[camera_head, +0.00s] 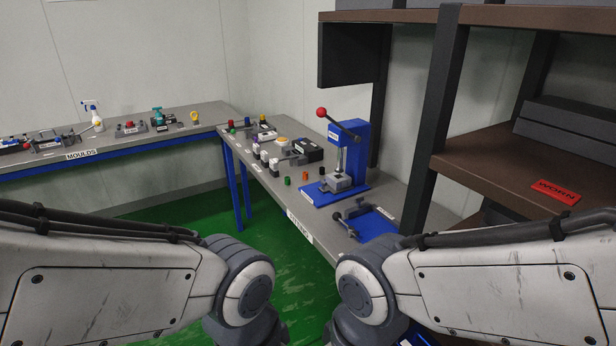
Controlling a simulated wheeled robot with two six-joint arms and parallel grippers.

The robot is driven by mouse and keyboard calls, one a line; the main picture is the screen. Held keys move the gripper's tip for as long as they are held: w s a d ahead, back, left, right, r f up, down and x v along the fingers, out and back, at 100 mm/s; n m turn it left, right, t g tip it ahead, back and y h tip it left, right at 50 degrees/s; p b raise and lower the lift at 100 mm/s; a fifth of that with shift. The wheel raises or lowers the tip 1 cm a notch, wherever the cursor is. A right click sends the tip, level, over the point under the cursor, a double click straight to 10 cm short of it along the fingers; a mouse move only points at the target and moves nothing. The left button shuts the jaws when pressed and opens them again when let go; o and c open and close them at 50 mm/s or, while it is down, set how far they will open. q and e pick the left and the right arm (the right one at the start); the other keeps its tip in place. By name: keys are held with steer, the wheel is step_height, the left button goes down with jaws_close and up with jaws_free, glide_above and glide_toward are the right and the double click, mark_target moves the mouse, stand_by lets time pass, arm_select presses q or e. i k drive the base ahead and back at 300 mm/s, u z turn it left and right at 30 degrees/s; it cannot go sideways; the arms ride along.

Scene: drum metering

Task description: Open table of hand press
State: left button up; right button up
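The hand press (357,150) is blue and stands upright on the right-hand grey workbench. Its lever arm ends in a red ball knob (321,112) that points up and left. A small grey table block (338,181) sits on its blue base under the ram. Fine detail of the press table is too small to tell. Both my arms come in low at the left and right edges, their rounded joints near the bottom centre, well short of the press. Neither gripper shows in the view.
The right-hand bench (262,175) also holds small coloured cylinders, a dark box (307,150) and a blue plate fixture (371,222) in front of the press. A brown shelf rack (490,160) stands close on the right. A moulds bench (110,143) runs along the left. Green floor (190,215) lies open between.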

mark_target(335, 183)
steer(key=z, duration=0.5)
steer(key=k, duration=0.25)
steer(key=u, duration=1.35)
steer(key=i, duration=1.85)
steer(key=z, duration=0.6)
